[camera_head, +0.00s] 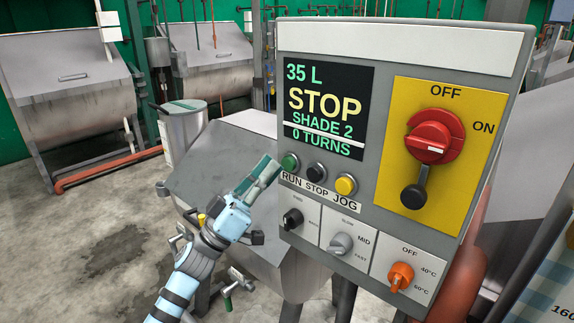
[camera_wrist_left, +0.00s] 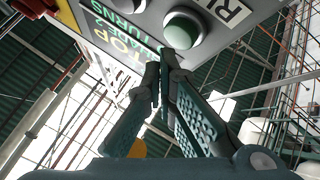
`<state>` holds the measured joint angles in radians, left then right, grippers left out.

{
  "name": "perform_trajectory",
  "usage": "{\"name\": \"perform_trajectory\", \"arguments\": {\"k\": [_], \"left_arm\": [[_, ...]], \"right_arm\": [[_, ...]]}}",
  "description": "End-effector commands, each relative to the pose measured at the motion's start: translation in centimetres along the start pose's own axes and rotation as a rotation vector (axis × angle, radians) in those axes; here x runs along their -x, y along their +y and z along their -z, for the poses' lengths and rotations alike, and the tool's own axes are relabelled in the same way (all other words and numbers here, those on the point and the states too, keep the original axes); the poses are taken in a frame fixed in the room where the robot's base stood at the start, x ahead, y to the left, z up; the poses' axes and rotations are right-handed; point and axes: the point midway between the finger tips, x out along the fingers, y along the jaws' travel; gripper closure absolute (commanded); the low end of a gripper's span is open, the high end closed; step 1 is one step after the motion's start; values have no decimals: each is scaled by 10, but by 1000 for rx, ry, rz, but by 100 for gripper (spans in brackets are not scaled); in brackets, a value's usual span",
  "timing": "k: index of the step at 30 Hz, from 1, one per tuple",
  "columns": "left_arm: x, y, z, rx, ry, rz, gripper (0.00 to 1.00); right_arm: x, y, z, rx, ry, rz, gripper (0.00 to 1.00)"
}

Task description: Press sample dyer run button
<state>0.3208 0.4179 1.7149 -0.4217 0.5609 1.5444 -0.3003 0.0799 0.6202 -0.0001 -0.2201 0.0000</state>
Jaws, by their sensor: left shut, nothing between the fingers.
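The grey control panel (camera_head: 402,45) stands at the right in the head view. Its display (camera_head: 326,108) reads 35 L, STOP, SHADE 2, 0 TURNS. Below it sit the green run button (camera_head: 290,161), the black stop button (camera_head: 317,171) and the yellow jog button (camera_head: 346,185). My left gripper (camera_head: 270,163) is shut and empty, just left of the run button. In the left wrist view the run button (camera_wrist_left: 183,29) shows large, just beyond the fingertips of my left gripper (camera_wrist_left: 164,62). Whether they touch it I cannot tell. My right gripper is not in view.
A red rotary switch (camera_head: 434,136) on a yellow plate is at the panel's right. Three smaller knobs, including an orange one (camera_head: 400,277), line the panel's bottom. A metal drum machine (camera_head: 215,165) stands behind my left arm. Open concrete floor (camera_head: 75,235) lies at the left.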

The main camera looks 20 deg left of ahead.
Motion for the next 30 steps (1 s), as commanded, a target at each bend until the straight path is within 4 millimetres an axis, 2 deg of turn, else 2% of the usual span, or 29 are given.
{"name": "perform_trajectory", "arguments": {"k": [11, 30], "left_arm": [[-6, -4, -3, 0, 0, 1, 100], [-8, -6, -5, 0, 1, 0, 100]], "right_arm": [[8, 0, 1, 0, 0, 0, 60], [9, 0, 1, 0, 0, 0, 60]]}}
